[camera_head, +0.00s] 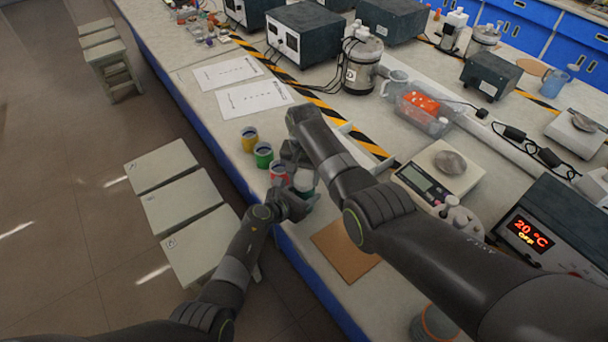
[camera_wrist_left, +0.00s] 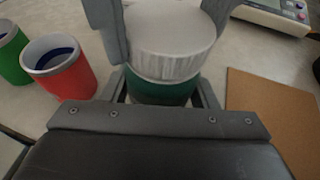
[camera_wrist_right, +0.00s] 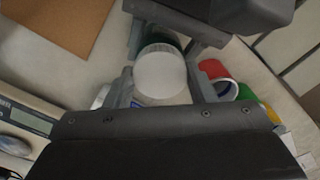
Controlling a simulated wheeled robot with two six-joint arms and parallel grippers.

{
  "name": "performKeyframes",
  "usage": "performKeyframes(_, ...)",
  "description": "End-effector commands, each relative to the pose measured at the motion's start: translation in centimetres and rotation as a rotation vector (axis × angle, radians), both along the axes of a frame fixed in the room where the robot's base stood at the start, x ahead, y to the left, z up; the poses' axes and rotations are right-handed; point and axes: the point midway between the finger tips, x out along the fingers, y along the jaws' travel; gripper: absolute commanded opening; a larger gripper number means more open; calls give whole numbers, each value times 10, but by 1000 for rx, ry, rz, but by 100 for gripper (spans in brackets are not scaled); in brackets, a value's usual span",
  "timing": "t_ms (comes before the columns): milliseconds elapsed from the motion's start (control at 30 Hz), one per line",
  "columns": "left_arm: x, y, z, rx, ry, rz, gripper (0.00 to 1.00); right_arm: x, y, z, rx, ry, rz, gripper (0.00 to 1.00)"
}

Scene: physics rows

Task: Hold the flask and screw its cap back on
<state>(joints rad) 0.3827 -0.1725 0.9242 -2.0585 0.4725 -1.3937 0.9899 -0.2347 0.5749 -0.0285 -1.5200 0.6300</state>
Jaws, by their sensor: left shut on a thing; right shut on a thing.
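The flask has a dark green body (camera_wrist_left: 158,92) and a wide white ribbed cap (camera_wrist_left: 172,42) at its top. My left gripper (camera_wrist_left: 160,96) is shut around the green body from the sides. My right gripper (camera_wrist_right: 160,88) is shut on the white cap, which also shows in the right wrist view (camera_wrist_right: 160,72). The cap sits in line over the body; I cannot tell how far its thread is engaged. In the head view the flask (camera_head: 304,181) is near the bench's front edge, partly hidden by my grippers.
A red cup (camera_head: 279,173), a green cup (camera_head: 263,155) and a yellow cup (camera_head: 249,139) stand beside the flask. A brown board (camera_head: 345,252) lies to the right. A balance (camera_head: 425,183) stands behind it. White stools (camera_head: 180,203) are below the bench edge.

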Motion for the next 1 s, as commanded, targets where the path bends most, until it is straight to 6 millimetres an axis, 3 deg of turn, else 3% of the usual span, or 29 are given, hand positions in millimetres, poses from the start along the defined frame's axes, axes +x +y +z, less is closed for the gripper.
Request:
performKeyframes(100, 0, 0, 0, 0, 0, -1, 0, 0, 1, 0, 2, -1, -131, 23)
performKeyframes(233, 0, -1, 0, 0, 0, -1, 0, 0, 1, 0, 2, -1, -122, 23)
performKeyframes(267, 0, -1, 0, 0, 0, -1, 0, 0, 1, 0, 2, -1, -122, 52)
performKeyframes(433, 0, -1, 0, 0, 0, -1, 0, 0, 1, 0, 2, -1, -120, 75)
performKeyframes(767, 0, 0, 0, 0, 0, -1, 0, 1, 0, 2, 1, -2, -119, 75)
performKeyframes(1000, 0, 0, 0, 0, 0, 0, 0, 1, 1, 25, 3, -5, -119, 75)
